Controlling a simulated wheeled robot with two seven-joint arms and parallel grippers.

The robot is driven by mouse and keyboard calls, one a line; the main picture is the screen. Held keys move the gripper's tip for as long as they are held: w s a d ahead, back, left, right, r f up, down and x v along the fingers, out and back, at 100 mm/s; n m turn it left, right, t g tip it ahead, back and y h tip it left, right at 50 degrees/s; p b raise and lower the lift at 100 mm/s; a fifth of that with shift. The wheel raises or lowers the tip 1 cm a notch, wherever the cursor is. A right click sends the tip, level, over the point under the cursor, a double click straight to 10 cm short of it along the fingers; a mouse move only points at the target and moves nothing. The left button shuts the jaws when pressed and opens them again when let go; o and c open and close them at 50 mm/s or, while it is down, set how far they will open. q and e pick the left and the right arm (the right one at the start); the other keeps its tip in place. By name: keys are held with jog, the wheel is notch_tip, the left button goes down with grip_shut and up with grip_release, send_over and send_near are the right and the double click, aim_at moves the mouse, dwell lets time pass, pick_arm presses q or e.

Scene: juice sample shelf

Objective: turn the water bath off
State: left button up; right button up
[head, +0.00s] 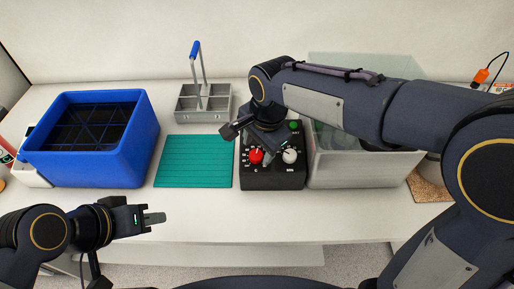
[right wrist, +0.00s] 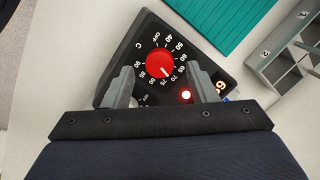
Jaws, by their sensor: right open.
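The water bath's black control box (head: 273,182) stands left of its clear tank (head: 360,172). Its red knob (head: 256,156) sits at front left, a pale knob (head: 290,156) beside it and a green button (head: 294,126) behind. In the right wrist view the red knob (right wrist: 159,61) has a numbered dial with an OFF mark; its white pointer faces the numbers around 70 to 75, away from OFF. My right gripper (right wrist: 160,70) is open above the box, fingers apart on either side of the knob. My left gripper (head: 154,218) hovers before the bench; its finger gap is unclear.
A teal mat (head: 195,162) lies left of the box, with a blue crate (head: 105,165) beyond it. A grey compartment carrier (head: 203,105) with an upright handle stands behind the mat. A cork mat (head: 428,188) lies right of the tank. The bench's front strip is clear.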

jog(key=shift+w+a+f, duration=0.1)
jog(key=shift+f, duration=0.85)
jog(key=shift+c, duration=0.4)
jog(key=c, duration=0.9)
